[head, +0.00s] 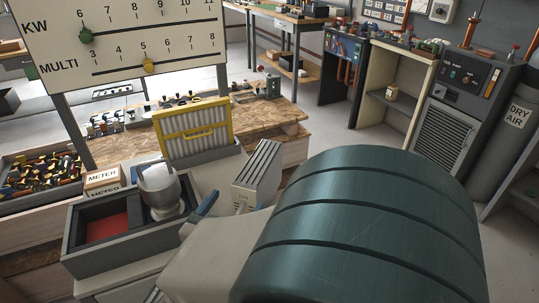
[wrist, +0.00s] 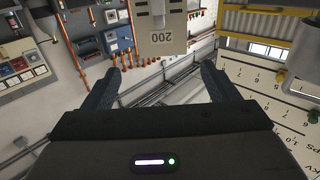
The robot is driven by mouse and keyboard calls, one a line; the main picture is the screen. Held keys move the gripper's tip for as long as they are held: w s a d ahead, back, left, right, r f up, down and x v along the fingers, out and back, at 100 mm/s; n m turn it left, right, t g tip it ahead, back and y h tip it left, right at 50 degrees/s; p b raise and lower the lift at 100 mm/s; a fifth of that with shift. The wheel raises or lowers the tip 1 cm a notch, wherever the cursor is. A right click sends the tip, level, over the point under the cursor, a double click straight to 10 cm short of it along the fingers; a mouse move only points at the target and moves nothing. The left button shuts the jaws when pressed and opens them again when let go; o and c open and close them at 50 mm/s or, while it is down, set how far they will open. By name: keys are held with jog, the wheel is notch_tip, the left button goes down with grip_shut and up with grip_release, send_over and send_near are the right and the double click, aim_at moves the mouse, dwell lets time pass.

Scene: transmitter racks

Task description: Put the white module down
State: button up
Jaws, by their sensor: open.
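The white module is a pale, finned block (head: 257,172) near the centre of the head view. In the wrist view it hangs into the top of the picture with an upside-down "200" label (wrist: 172,38). My gripper (wrist: 161,70) is open, its two dark fingers well apart. The module lies ahead of the fingertips, roughly in line with the gap, and no finger visibly touches it. In the head view one bluish finger (head: 204,205) shows left of the module's lower end. My teal arm hides much around it, and I cannot tell what the module's base rests on.
Left of the module are a yellow-framed panel (head: 192,131) and a dark tray with a red bottom (head: 108,228) beside a white-grey cylinder (head: 158,187). A large meter board (head: 120,40) hangs at upper left. Grey cabinets (head: 458,105) stand at the right.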

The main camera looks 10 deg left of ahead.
aim_at(250, 177)
jog(key=x, duration=0.4)
jog(key=shift+w, duration=0.3)
jog(key=shift+a+f+b+x, duration=0.1)
jog(key=shift+f+b+x, duration=0.1)
jog(key=shift+x, duration=0.7)
jog(key=shift+a+f+b+x, duration=0.1)
jog(key=shift+b+x, duration=0.1)
jog(key=shift+x, duration=0.7)
jog(key=shift+f+b+x, duration=0.1)
jog(key=shift+b+x, duration=0.1)
jog(key=shift+x, duration=0.7)
jog(key=shift+r, duration=0.1)
grip_shut()
